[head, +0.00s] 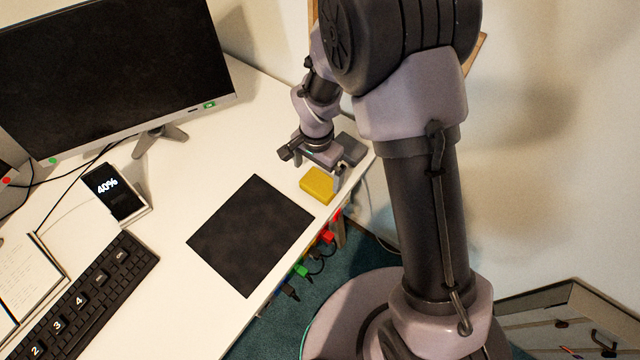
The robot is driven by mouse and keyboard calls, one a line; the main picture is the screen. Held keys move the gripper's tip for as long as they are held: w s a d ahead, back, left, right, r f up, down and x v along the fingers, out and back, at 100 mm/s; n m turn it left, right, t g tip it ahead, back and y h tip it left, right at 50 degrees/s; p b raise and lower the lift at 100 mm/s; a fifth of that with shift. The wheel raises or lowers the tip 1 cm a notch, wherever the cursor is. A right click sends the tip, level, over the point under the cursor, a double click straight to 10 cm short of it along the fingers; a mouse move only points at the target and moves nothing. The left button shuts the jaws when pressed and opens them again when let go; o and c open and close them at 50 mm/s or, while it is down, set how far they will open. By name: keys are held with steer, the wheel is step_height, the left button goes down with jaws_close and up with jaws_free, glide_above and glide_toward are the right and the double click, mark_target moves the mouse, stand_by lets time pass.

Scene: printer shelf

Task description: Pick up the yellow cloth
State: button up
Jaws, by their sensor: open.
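The yellow cloth (318,185) is a small folded block lying on the white desk near its right edge, at the upper right corner of the black mat. My gripper (325,172) is open and sits just above and behind the cloth. One finger shows close to the cloth's right side. The gripper body hides part of the cloth's far side, and I cannot tell whether a finger touches it.
A black mat (252,236) lies on the white desk (190,165). A monitor (110,60), a phone (116,192) on a stand, a keyboard (95,300) and an open notebook (28,275) fill the left. Coloured plugs and cables (302,271) hang along the desk's right edge.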

mark_target(320, 183)
steer(key=f+b, duration=0.1)
steer(key=f, duration=0.1)
steer(key=f+b, duration=0.1)
steer(key=f, duration=0.1)
steer(key=f+b, duration=0.1)
steer(key=f, duration=0.1)
steer(key=shift+w+d+f, duration=0.15)
steer(key=shift+d+f, duration=0.1)
steer(key=shift+d, duration=0.05)
steer(key=shift+r, duration=0.15)
steer(key=shift+c, duration=0.9)
steer(key=c, duration=1)
steer(key=shift+r, duration=0.1)
